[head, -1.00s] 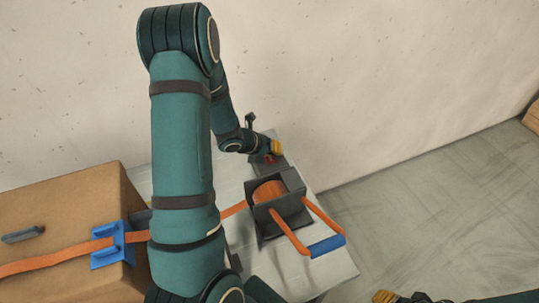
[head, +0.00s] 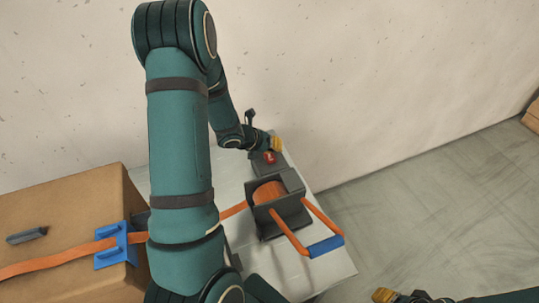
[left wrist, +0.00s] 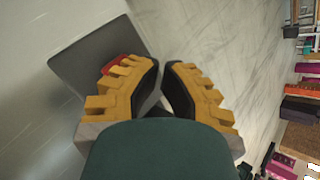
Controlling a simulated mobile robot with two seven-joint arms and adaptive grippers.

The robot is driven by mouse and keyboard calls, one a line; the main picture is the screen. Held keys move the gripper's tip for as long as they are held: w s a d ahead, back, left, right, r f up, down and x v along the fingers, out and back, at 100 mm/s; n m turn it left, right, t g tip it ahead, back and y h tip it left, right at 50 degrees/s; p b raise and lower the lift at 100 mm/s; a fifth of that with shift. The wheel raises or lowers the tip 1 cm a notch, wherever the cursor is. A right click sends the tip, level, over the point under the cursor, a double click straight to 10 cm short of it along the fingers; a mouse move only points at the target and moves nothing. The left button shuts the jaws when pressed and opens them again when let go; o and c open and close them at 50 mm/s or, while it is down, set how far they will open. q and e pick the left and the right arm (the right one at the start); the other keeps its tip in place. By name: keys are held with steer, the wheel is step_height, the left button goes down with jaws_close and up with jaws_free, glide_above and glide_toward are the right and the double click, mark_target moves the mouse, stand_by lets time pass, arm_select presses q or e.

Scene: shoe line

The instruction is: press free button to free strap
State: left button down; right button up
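A red button (head: 269,158) sits on a dark button box (head: 262,168) at the far end of the light table. The button also shows in the left wrist view (left wrist: 112,66), partly behind one finger. My left gripper (head: 277,143) is just above and behind the button, apart from it as far as I can see. Its yellow fingertips nearly meet and hold nothing. The orange strap (head: 60,262) runs over a cardboard box to a dark reel holder (head: 285,212) with an orange roll. My right gripper (head: 385,296) shows only partly at the bottom edge.
The cardboard box (head: 75,195) stands at the left with a blue strap guide (head: 112,258) on it. A blue handle (head: 326,246) on orange arms sticks out from the reel holder.

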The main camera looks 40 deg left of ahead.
mark_target(273, 156)
arm_select(q)
steer(key=shift+r+p, duration=1.7)
steer(key=shift+r, duration=0.75)
